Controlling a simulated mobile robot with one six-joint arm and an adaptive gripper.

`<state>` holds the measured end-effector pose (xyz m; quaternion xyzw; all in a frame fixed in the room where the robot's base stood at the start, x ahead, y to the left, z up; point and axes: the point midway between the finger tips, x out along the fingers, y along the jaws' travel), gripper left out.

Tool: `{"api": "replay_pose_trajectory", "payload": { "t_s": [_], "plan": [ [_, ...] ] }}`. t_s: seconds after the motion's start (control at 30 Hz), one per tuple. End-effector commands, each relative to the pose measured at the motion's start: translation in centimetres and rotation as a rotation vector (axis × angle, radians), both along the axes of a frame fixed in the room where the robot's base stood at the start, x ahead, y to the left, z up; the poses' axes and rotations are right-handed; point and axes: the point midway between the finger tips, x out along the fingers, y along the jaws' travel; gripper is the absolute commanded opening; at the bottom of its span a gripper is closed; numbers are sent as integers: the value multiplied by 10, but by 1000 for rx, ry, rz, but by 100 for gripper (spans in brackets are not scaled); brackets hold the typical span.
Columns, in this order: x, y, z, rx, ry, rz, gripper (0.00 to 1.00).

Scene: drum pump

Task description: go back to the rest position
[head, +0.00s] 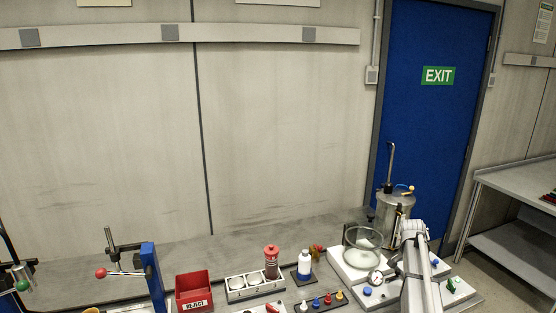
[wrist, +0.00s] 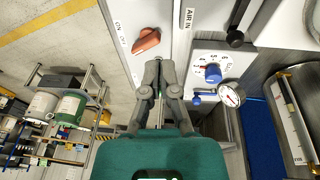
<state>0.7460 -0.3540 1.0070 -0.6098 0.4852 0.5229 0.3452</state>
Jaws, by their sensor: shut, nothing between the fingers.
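My gripper (wrist: 159,64) shows in the wrist view with its fingers together and nothing between them. Its tips are just below an orange-red rotary knob (wrist: 146,41) on a light panel marked ON and OFF; I cannot tell whether they touch it. To the right are a blue dial knob (wrist: 212,73) on a white scale plate and a round pressure gauge (wrist: 230,95). A black handle (wrist: 236,36) is beside the AIR IN label. In the head view the steel drum (head: 397,208) with its upright pump tube stands behind my arm, which hides part of the panel.
A glass bowl (head: 363,245) stands left of my arm. Left along the bench are a bottle with a blue label (head: 304,266), a red-capped jar (head: 271,262), a red bin (head: 194,291) and a blue press column (head: 153,277).

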Motion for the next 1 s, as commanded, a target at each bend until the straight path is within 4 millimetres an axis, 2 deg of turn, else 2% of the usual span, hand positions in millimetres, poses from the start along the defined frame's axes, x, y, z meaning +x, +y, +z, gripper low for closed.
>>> {"api": "replay_pose_trajectory", "payload": {
  "t_s": [0.03, 0.2, 0.37, 0.6, 0.7, 0.8, 1.0],
  "plan": [
    [-14, 32, -1, 14, 10, 73, 0],
    [-43, 115, -2, 61, 43, 318, 0],
    [-77, 186, -3, 100, 69, 550, 0],
    [-141, 278, -5, 158, 105, 898, 0],
    [-167, 309, -5, 178, 116, 1031, 0],
    [-187, 331, -5, 193, 125, 1138, 0],
    [-208, 352, -5, 210, 133, 1248, 0]
  ]
}}
